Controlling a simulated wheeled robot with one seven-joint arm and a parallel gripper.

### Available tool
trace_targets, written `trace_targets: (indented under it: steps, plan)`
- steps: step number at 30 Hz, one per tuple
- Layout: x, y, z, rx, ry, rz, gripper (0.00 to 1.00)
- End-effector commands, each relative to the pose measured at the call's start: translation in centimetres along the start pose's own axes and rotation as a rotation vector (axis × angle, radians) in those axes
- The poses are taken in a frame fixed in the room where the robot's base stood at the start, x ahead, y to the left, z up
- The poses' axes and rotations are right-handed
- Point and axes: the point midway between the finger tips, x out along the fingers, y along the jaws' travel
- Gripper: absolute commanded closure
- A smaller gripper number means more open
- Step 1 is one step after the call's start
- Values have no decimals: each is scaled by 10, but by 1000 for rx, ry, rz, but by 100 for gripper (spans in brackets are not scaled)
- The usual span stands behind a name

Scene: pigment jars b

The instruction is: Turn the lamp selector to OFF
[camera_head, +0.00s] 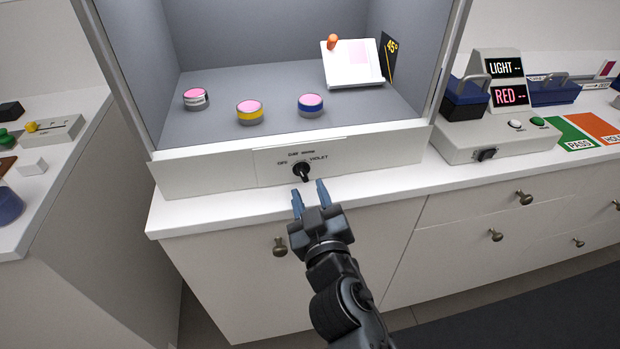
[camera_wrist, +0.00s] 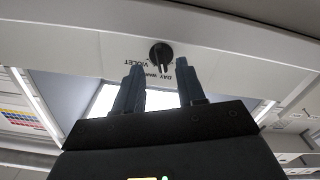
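The lamp selector (camera_head: 301,170) is a black knob on the white front panel (camera_head: 210,177) of the grey booth. OFF is printed to its left, VIOLET to its right and smaller lettering above. The knob also shows in the wrist view (camera_wrist: 161,52), where the lettering is upside down and OFF is not readable. I cannot tell for sure which label it points at. My gripper (camera_head: 310,191) is open and empty, just in front of and slightly below the knob, apart from it. In the wrist view the knob lies beyond and between the two fingertips (camera_wrist: 160,68).
Several pigment jars, one with a yellow band (camera_head: 250,112), stand inside the booth beside a tilted white board (camera_head: 352,75). A control box (camera_head: 480,140) with a LIGHT/RED display stands right. Drawer knobs (camera_head: 280,246) stick out below the counter.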

Motion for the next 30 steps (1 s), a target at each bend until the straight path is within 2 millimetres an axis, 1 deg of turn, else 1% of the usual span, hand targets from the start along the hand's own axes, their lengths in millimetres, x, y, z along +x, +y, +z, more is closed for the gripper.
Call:
trace_targets:
  steps: [1, 3, 7, 12, 19, 30]
  plan:
    - [9, 0, -3, 0, 1, 0, 61]
    - [18, 0, -2, 0, 0, 0, 61]
    - [31, 0, -1, 0, 1, 0, 61]
    - [37, 0, 0, 0, 0, -1, 61]
    - [37, 0, 0, 0, 0, -1, 62]
    - [37, 0, 0, 0, 0, -1, 97]
